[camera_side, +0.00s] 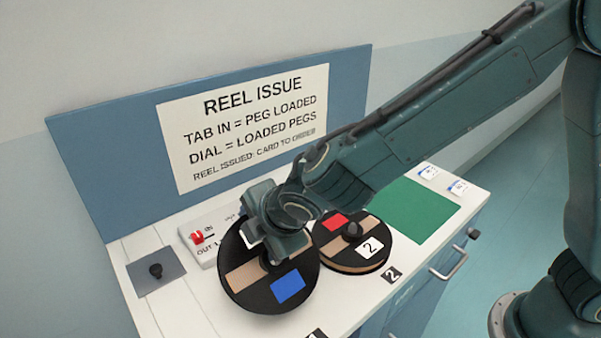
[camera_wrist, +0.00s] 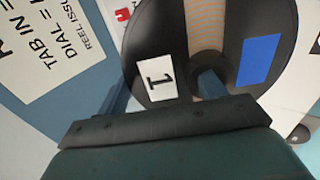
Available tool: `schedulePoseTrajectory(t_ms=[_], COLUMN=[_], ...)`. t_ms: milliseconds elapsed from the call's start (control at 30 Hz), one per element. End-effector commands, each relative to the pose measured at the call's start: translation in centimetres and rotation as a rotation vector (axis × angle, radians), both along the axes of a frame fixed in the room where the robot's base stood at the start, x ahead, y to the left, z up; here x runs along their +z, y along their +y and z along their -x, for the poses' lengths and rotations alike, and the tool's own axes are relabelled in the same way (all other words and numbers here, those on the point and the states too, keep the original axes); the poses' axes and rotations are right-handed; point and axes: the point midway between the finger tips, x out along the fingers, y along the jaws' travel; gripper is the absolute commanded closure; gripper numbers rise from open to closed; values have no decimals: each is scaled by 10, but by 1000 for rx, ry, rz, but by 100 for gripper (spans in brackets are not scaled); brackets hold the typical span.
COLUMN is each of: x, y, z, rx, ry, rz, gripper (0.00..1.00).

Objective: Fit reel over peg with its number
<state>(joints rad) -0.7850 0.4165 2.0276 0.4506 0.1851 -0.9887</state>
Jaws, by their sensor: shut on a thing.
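My gripper (camera_side: 268,256) is shut on the centre of a black reel (camera_side: 240,290) with a tan band and a blue patch. The wrist view shows a white card with the number 1 on this reel (camera_wrist: 150,35). The reel looks tilted in the side view; whether it touches the worktop or sits over a peg is hidden. A second black reel (camera_side: 332,248), with a red patch and a number 2 card, lies flat to the right, a dark peg top (camera_side: 352,231) showing at its centre. A worktop label 2 (camera_side: 391,275) is beside it.
A white box with a red tab (camera_side: 198,238), marked IN and OUT, is behind the held reel. A bare green mat (camera_side: 418,208) lies at right. A sign board (camera_side: 325,75) stands behind.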

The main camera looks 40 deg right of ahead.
Motion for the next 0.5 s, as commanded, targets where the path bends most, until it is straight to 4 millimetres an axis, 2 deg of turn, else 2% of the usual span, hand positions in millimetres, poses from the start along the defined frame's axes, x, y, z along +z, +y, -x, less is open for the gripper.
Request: schedulePoseTrajectory(t_ms=[500], x=[-5], y=[0], z=[-1], rx=[-1], ry=[-3], rz=[-2], gripper=[72])
